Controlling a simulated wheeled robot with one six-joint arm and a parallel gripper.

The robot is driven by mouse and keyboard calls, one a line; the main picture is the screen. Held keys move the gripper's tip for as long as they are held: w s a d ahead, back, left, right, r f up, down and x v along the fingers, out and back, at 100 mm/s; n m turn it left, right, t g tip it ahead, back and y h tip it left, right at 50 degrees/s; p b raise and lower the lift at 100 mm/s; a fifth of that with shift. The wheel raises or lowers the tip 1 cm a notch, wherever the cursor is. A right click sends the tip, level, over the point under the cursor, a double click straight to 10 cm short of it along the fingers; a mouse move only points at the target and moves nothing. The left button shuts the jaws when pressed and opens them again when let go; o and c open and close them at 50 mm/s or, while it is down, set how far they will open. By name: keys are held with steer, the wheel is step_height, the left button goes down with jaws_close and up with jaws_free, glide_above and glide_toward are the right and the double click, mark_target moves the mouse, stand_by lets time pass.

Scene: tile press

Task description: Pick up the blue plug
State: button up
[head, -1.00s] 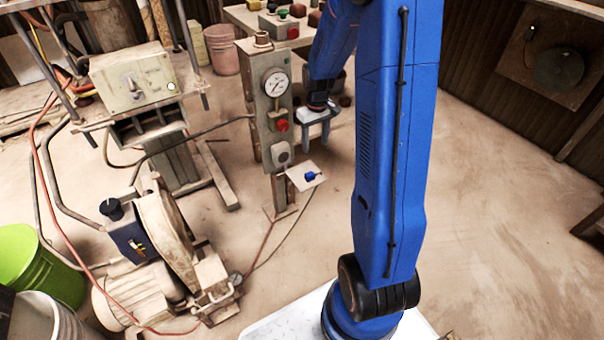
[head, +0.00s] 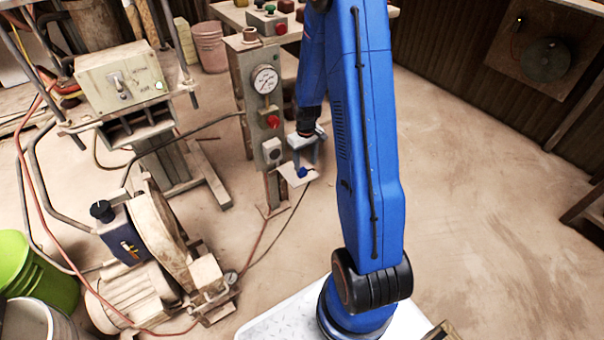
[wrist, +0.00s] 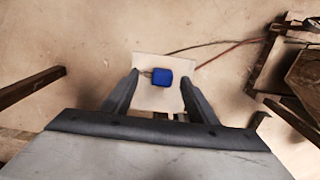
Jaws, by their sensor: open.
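The blue plug (head: 302,172) sits on a small pale shelf (head: 290,179) fixed to the gauge post. In the wrist view the plug (wrist: 162,77) lies on the light plate (wrist: 151,98), with a thin prong or tip toward the left. My gripper (head: 306,166) is open, pointing down at the shelf. In the wrist view my gripper (wrist: 158,88) has one finger on each side of the plate, and the plug shows between and slightly beyond the fingertips. Neither finger visibly touches the plug. The exact height gap cannot be told.
The post (head: 257,110) carries a gauge (head: 265,80), a red button (head: 272,122) and a grey socket box (head: 272,150), close left of my gripper. A grinder-like machine (head: 157,240) stands at lower left.

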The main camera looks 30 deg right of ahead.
mark_target(303, 171)
steer(key=shift+w+a+f, duration=0.1)
steer(key=shift+w+f, duration=0.05)
steer(key=shift+f, duration=0.7)
steer(key=shift+w+a+f, duration=0.1)
steer(key=shift+a+f, duration=0.05)
steer(key=shift+f, duration=0.75)
steer(key=shift+w+a+f, duration=0.1)
steer(key=shift+w+f, duration=0.05)
steer(key=shift+f, duration=0.7)
steer(key=shift+c, duration=0.7)
steer(key=c, duration=1)
